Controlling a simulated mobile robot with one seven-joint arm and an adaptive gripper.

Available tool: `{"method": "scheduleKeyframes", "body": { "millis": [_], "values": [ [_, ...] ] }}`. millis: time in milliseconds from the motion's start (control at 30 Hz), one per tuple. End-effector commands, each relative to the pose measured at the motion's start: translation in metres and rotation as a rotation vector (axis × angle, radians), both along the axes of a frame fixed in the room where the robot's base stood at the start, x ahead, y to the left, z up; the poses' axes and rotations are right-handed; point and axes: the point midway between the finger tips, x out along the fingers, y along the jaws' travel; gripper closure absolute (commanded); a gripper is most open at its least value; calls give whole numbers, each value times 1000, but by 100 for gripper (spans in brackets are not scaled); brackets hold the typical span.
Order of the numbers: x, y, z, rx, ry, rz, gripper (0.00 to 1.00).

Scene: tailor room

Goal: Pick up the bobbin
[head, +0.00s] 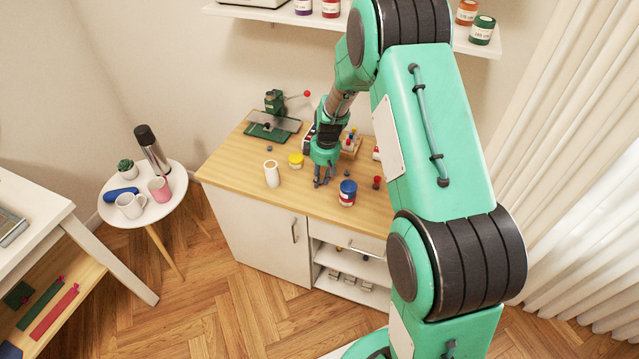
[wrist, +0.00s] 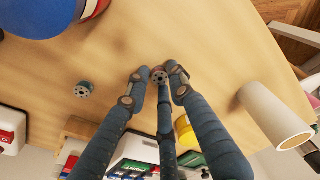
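A small grey bobbin (wrist: 159,75) with a holed round face sits between the fingertips in the wrist view. The three blue-grey fingers of my gripper (wrist: 161,72) come close around it. Whether they press on it or leave a small gap is not clear. In the head view my gripper (head: 322,181) points down at the wooden cabinet top (head: 235,160), fingertips low near the surface. The bobbin between them cannot be made out there. A second similar bobbin (wrist: 84,89) lies apart on the wood, left of the fingers in the wrist view.
A blue jar (head: 347,194) stands right of my gripper. A white cylinder (head: 272,174) and a yellow tub (head: 296,160) stand to its left. A green machine (head: 273,118) is at the back left. The front-left cabinet top is clear.

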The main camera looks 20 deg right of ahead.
Motion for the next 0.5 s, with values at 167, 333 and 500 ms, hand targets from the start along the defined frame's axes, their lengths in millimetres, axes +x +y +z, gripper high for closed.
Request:
{"method": "scheduleKeyframes", "body": {
  "millis": [167,333,500],
  "values": [
    [0,0,0,0,0,0,77],
    [0,0,0,0,0,0,91],
    [0,0,0,0,0,0,91]
  ]
}}
